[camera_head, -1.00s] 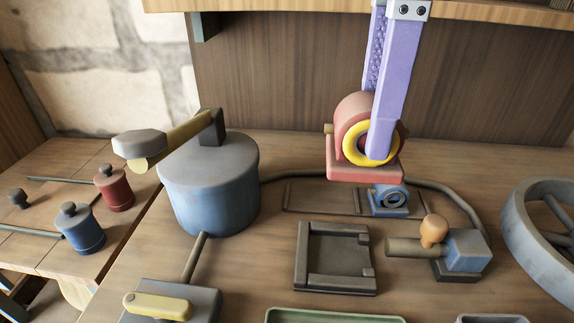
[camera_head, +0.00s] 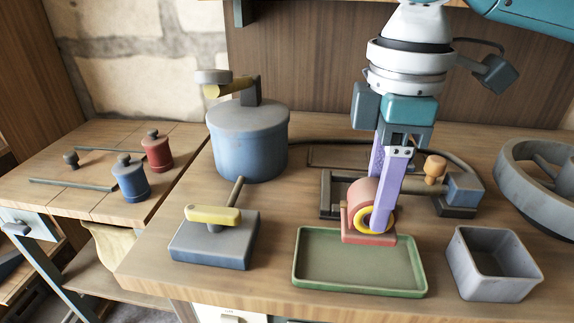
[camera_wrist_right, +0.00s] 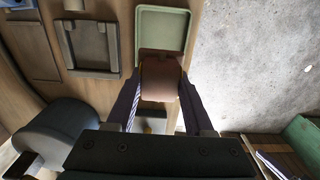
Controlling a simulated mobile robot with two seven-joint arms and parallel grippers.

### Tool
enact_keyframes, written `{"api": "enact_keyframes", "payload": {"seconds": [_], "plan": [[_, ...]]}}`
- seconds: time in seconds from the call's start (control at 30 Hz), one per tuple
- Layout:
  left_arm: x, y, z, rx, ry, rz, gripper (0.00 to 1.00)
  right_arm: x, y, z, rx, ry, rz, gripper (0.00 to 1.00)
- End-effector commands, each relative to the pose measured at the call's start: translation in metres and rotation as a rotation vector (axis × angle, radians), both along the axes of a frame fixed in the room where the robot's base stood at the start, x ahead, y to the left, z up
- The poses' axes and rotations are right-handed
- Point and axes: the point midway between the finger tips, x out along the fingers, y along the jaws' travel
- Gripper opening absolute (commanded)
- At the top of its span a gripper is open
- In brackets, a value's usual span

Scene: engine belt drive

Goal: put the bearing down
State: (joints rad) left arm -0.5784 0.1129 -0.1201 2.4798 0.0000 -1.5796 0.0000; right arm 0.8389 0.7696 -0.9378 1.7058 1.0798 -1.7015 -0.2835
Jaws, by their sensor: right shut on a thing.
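The bearing is a pinkish-red block with a rounded top, a flat foot (camera_head: 368,236) and a yellow ring. My right gripper (camera_head: 382,200) is shut on it with purple fingers and holds it upright at the back edge of the green tray (camera_head: 345,262). I cannot tell whether its foot touches anything. In the right wrist view the bearing (camera_wrist_right: 160,80) sits between the two fingers, with the green tray (camera_wrist_right: 163,32) just beyond it. The tray looks empty. My left gripper is in neither view.
A grey open bin (camera_head: 493,262) stands right of the tray. A grey block with a yellow handle (camera_head: 213,214) is left of it, a blue pot (camera_head: 248,142) behind that. A dark square frame (camera_head: 330,195) lies partly hidden behind the bearing. A large grey wheel (camera_head: 550,180) is far right.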

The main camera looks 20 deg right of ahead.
Motion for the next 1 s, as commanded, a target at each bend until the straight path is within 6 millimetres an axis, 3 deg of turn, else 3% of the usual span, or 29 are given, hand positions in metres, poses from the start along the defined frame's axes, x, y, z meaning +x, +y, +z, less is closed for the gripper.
{"api": "enact_keyframes", "payload": {"seconds": [0.03,0.27,0.5,0.9,0.93,1.0], "plan": [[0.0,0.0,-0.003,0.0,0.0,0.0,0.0,0.0,0.0,-0.011,0.0,0.0,0.0,0.0],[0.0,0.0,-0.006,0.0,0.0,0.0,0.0,0.0,0.0,-0.032,-0.001,-0.001,0.0,0.0],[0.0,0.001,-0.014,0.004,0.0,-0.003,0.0,0.0,0.0,-0.066,-0.001,-0.001,0.001,0.0],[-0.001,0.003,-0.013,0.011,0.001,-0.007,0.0,0.001,0.0,-0.071,0.001,-0.003,0.0,0.0],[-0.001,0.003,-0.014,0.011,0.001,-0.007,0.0,0.0,0.0,-0.072,0.0,-0.001,0.001,0.53],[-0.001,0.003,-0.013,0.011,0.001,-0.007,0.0,0.0,0.0,-0.071,0.0,-0.001,0.001,0.61]]}}
